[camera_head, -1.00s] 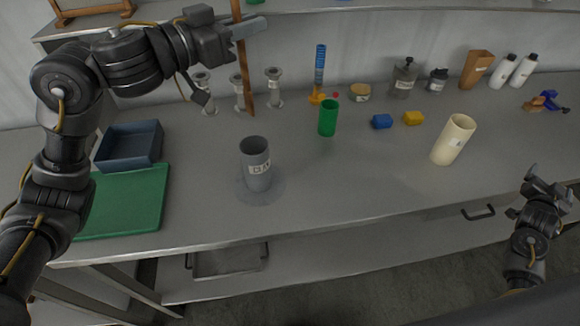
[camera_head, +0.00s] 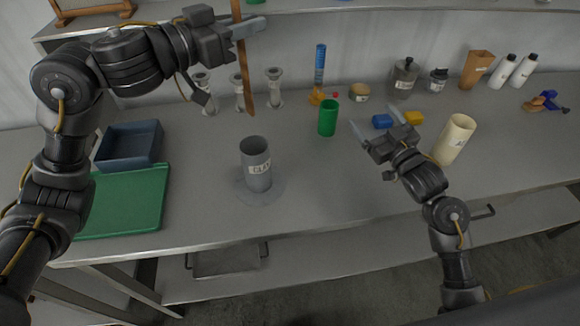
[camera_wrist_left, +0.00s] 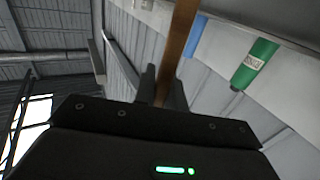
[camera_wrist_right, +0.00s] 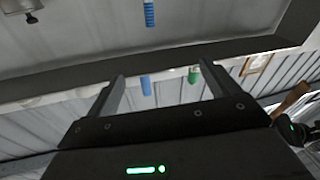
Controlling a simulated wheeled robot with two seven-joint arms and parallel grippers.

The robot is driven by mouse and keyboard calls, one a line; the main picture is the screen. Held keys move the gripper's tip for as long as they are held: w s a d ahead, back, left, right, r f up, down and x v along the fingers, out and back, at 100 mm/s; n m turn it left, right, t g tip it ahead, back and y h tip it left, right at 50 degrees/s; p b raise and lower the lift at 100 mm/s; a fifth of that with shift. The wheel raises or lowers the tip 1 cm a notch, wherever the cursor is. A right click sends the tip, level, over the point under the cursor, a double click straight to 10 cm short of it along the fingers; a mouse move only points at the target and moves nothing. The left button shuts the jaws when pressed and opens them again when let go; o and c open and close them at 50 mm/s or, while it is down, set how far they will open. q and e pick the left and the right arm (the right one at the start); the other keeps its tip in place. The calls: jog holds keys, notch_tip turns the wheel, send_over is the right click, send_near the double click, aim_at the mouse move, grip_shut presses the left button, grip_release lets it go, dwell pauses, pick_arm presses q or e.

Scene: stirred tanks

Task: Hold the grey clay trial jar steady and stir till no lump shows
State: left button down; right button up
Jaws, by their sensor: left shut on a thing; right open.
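The grey clay trial jar (camera_head: 255,158), labelled "CLAY", stands upright on the bench in a round wet-looking patch. Its inside is too dark to show any lumps. My left gripper (camera_head: 243,30) is shut on a brown wooden stirring stick (camera_head: 245,75), held upright above the bench behind the jar; the stick also shows between the fingers in the left wrist view (camera_wrist_left: 178,40). My right gripper (camera_head: 374,122) is open and empty over the bench, to the right of the jar and apart from it. In the right wrist view its fingers (camera_wrist_right: 156,88) are spread.
A blue-grey tray (camera_head: 130,164) and green mat (camera_head: 120,205) lie at left. Bottles (camera_head: 405,75) line the back. The bench front is clear.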

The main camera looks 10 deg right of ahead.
jog(key=s+a+f+n+g+y, duration=0.1)
jog(key=s+a+y, duration=0.1)
jog(key=a, duration=0.3)
jog(key=s+a+f+n+g+y, duration=0.1)
jog(key=a+f+y, duration=0.1)
jog(key=a, duration=0.3)
jog(key=n+g+y, duration=0.1)
jog(key=g+y, duration=0.2)
send_near(253, 158)
notch_tip(253, 158, down, 5)
jog(key=w+d, duration=0.1)
jog(key=w, duration=0.2)
jog(key=x, duration=1.1)
jog(key=shift+w+a+r, duration=0.15)
jog(key=shift+a+r, duration=0.1)
jog(key=c, duration=1.1)
pick_arm(q)
jog(key=shift+s+a+f, duration=0.1)
jog(key=shift+a+f, duration=0.05)
jog(key=shift+f, duration=2.45)
